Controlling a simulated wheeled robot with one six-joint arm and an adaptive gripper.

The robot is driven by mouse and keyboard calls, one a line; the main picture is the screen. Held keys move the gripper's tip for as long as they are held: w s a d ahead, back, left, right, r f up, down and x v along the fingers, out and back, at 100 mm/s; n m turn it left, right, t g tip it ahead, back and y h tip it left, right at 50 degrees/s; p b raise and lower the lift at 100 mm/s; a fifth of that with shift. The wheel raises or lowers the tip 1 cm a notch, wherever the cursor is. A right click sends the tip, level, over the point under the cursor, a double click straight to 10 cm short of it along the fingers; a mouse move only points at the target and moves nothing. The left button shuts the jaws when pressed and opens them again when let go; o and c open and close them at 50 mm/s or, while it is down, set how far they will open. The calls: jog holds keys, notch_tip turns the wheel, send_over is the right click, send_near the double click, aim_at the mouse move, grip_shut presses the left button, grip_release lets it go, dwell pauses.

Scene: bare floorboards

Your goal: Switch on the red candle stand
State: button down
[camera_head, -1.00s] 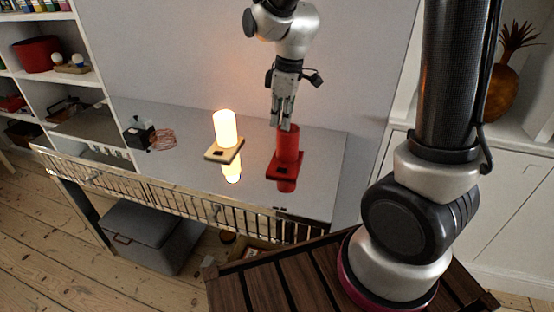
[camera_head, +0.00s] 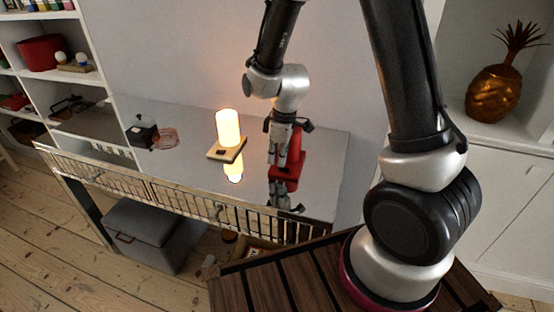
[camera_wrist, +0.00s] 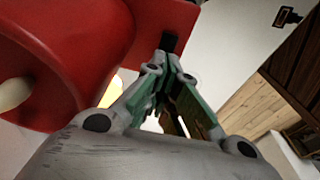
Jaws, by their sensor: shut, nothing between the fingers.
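The red candle stand (camera_head: 295,168) stands on the shiny table, partly hidden behind my gripper. It does not glow. In the wrist view its red cup (camera_wrist: 75,60) fills the upper left, with a pale unlit bulb tip (camera_wrist: 14,93) at its opening. Its flat red base shows behind the fingers, with a small black switch (camera_wrist: 169,42) on it. My gripper (camera_head: 281,163) is shut and empty, low in front of the stand. In the wrist view the fingertips (camera_wrist: 164,60) are right at the black switch; I cannot tell whether they touch it.
A lit candle (camera_head: 228,128) stands on a yellowish base (camera_head: 226,151) to the left. A black box (camera_head: 143,133) sits further left on the table (camera_head: 200,188). A metal rail (camera_head: 190,204) runs along the front edge.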

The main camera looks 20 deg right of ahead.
jog(key=shift+f, duration=0.35)
jog(key=shift+a+f, duration=0.1)
jog(key=shift+f, duration=0.15)
jog(key=shift+r, duration=0.1)
jog(key=shift+r, duration=0.7)
jog(key=shift+w+r, duration=0.15)
jog(key=shift+r, duration=0.3)
notch_tip(320, 180, up, 13)
jog(key=a, duration=0.1)
jog(key=shift+w+a, duration=0.25)
jog(key=shift+w, duration=0.1)
